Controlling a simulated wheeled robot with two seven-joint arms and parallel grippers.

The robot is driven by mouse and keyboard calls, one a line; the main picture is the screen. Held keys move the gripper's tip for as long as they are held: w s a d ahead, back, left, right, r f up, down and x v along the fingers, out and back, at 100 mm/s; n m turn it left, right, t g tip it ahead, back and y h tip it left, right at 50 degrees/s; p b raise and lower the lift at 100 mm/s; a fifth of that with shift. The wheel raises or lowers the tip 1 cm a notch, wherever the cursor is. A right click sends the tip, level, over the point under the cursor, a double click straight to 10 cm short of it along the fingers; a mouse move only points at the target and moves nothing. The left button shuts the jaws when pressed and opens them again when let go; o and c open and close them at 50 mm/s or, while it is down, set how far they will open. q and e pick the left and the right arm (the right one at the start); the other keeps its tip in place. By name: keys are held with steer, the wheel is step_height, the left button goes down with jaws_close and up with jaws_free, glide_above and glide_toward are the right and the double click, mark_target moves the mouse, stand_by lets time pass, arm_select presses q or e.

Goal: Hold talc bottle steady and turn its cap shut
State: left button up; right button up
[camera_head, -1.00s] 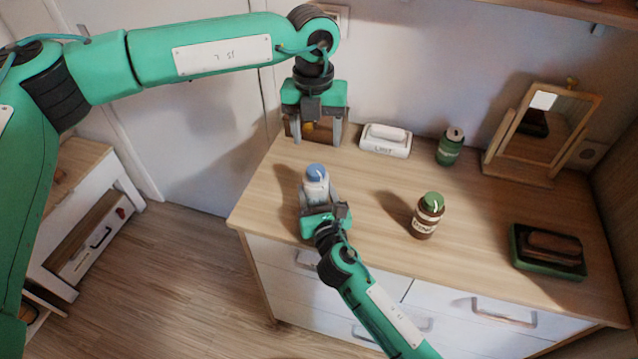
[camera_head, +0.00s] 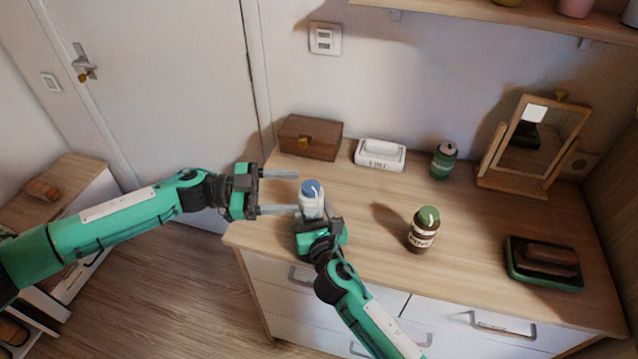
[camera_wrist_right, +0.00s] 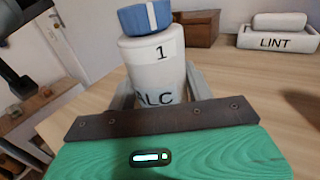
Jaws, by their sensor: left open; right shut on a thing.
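The talc bottle (camera_head: 312,206) is white with a blue cap (camera_head: 312,188) that has a white stripe. It stands upright near the left front of the dresser top. The bottle also shows in the right wrist view (camera_wrist_right: 155,68), with its blue cap (camera_wrist_right: 146,16) on top and its label partly hidden. My right gripper (camera_head: 318,222) is shut on the bottle's body from the front. My left gripper (camera_head: 281,192) is open and level, left of the bottle, with its fingers pointing right toward the cap. One finger is behind the cap's level and one is nearer; both look apart from the cap.
A brown wooden box (camera_head: 310,138), a white LINT box (camera_head: 380,154) and a green jar (camera_head: 445,160) stand at the back. A brown bottle with a green cap (camera_head: 424,230) stands to the right. A mirror (camera_head: 535,145) and a green tray (camera_head: 517,277) are further right.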

mark_target(319, 184)
arm_select(q)
steer(key=w+a+f+n+t, duration=0.2)
steer(key=a+f+n+t, duration=0.1)
steer(key=a+n+t, duration=0.15)
steer(key=shift+n+g, duration=0.25)
steer(key=shift+n, duration=0.2)
steer(key=x, duration=1.2)
steer(key=shift+s, duration=0.25)
steer(key=shift+r, duration=0.1)
steer(key=c, duration=1)
